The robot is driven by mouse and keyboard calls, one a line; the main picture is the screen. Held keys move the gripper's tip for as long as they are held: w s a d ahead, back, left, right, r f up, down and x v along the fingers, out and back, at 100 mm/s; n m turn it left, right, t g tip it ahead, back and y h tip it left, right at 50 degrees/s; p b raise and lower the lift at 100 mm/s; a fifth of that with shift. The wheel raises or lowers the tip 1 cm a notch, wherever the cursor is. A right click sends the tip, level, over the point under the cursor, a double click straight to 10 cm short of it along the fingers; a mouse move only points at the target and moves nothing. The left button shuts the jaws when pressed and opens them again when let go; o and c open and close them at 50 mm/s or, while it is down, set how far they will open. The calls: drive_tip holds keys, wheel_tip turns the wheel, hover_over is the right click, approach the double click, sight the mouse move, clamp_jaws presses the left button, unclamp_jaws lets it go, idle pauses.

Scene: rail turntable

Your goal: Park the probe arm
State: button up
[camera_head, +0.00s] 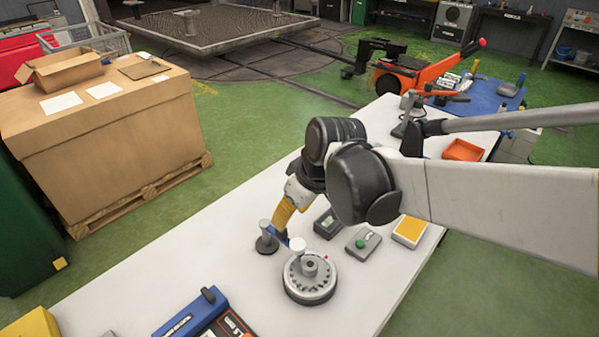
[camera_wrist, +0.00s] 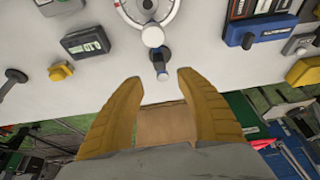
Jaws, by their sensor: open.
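A display box (camera_head: 328,223), a green-button box (camera_head: 363,244) and a yellow-topped box (camera_head: 409,231) stand right of the dial. A blue case (camera_head: 190,315) lies at the front left. The white table (camera_head: 150,275) is clear between.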

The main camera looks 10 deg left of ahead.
sight(281, 238)
drive_tip(key=b+x, duration=0.3)
drive_tip(key=x, duration=0.7)
drive_tip(key=shift+w, duration=0.1)
clamp_jaws()
